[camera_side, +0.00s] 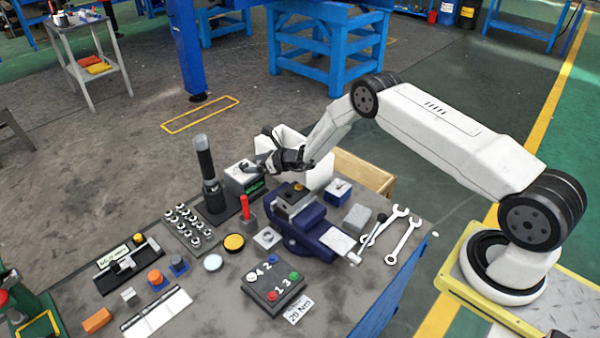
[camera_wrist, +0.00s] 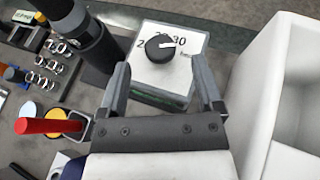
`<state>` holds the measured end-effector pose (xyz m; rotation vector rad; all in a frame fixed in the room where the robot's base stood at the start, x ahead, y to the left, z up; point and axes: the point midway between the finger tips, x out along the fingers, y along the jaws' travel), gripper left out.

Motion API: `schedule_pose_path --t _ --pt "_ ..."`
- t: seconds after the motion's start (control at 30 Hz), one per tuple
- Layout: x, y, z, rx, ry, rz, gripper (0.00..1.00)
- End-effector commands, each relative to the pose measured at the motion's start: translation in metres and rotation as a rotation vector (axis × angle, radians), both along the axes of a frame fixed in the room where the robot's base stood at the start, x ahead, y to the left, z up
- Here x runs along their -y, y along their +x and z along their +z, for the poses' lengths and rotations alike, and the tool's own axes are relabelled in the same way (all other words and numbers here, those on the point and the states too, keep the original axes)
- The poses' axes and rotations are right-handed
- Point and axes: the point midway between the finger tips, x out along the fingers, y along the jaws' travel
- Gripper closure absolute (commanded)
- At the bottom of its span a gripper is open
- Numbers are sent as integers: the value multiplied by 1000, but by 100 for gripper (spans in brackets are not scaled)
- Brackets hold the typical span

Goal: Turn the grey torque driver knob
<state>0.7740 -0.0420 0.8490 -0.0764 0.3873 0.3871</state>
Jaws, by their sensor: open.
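The torque knob (camera_wrist: 160,47) looks dark, nearly black, with a white pointer aimed right, towards the 30. It sits on the pale numbered face of a box (camera_wrist: 145,82); a number left of it is partly hidden. The box also shows in the side view (camera_side: 240,183), beside a tall black driver (camera_side: 206,160) standing upright. My gripper (camera_wrist: 162,84) is open and empty. Its two fingers reach towards the box, one on each side of the knob in the picture, with the knob just beyond the tips. In the side view my gripper (camera_side: 262,163) is right at the box and hides part of its top.
A white bin (camera_side: 315,172) stands close behind my gripper; its wall fills the right of the wrist view (camera_wrist: 262,80). A red-handled tool (camera_side: 245,207) stands in front of the box. A blue vise (camera_side: 300,220) and a tray of sockets (camera_side: 195,238) are nearby.

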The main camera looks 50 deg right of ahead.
Motion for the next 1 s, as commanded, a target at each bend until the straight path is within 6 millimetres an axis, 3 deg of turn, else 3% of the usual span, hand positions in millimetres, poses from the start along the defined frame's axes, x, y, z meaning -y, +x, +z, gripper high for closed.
schedule_pose_path --t 0.4,0.87,1.0 --pt "-10 22 -10 0 -1 1 16" --pt "-11 25 -12 -1 0 0 16" --pt "-11 25 -12 0 0 0 57"
